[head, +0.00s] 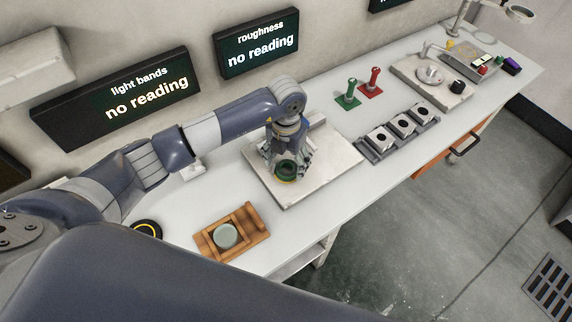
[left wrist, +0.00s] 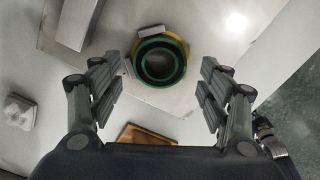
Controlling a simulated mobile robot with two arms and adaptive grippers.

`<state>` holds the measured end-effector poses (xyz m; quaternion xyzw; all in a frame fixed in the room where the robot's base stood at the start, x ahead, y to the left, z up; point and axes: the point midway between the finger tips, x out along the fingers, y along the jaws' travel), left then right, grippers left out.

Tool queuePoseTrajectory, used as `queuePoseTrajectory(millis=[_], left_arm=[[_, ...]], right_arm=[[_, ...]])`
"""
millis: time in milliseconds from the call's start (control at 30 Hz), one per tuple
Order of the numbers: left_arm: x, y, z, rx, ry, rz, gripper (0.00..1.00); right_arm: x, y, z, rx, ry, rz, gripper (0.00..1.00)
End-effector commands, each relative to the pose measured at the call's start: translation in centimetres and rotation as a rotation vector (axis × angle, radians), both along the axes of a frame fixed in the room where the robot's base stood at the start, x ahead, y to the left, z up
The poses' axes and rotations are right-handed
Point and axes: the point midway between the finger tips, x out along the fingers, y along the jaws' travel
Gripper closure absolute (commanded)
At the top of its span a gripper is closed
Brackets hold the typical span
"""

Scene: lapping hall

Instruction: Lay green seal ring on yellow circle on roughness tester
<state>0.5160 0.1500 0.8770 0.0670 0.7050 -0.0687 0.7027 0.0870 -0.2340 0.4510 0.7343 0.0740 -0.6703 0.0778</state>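The green seal ring (left wrist: 181,64) lies on the roughness tester's pale slab (head: 335,165). Yellow of the circle (left wrist: 141,42) shows along the ring's upper edge in the left wrist view, so the ring rests over the circle, slightly off its centre. In the head view the ring (head: 287,167) shows below my left gripper (head: 287,172). In the left wrist view my left gripper (left wrist: 160,85) has its fingers spread wide, one to each side, clear of the ring, with nothing between them.
A wooden holder (head: 258,244) with a grey-green disc stands in front left, near a black and yellow ring (head: 147,229). A metal block rack (head: 372,153) and green and red stands (head: 349,98) are to the right. The roughness display (head: 257,43) reads "no reading".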

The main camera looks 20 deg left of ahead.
Motion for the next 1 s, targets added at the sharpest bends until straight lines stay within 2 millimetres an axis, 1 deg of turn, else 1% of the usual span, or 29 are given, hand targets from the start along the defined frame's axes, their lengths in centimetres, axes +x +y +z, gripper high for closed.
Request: queuePoseTrajectory(millis=[33,200,300,433,500,633,1000], left_arm=[[0.2,0.1,1.1,0.000,-0.008,-0.003,0.30],[0.2,0.1,5.1,0.000,-0.008,-0.001,0.30],[0.2,0.1,7.1,0.001,-0.006,-0.001,0.30],[0.2,0.1,9.0,0.001,-0.005,0.000,0.30],[0.1,0.1,9.6,0.002,-0.004,0.001,0.30],[0.1,0.1,10.2,0.002,-0.002,0.001,0.30],[0.1,0.1,10.3,0.002,-0.002,0.001,0.30]], right_arm=[[0.0,0.0,-0.6,0.000,0.000,0.000,1.00],[0.0,0.0,-1.4,0.000,0.000,0.000,1.00],[0.0,0.0,-1.7,0.000,0.000,0.000,1.00],[0.0,0.0,-2.0,0.000,0.000,0.000,1.00],[0.0,0.0,-2.1,0.000,0.000,0.000,1.00],[0.0,0.0,-2.2,0.000,0.000,0.000,1.00],[0.0,0.0,-2.1,-0.001,0.000,0.000,1.00]])
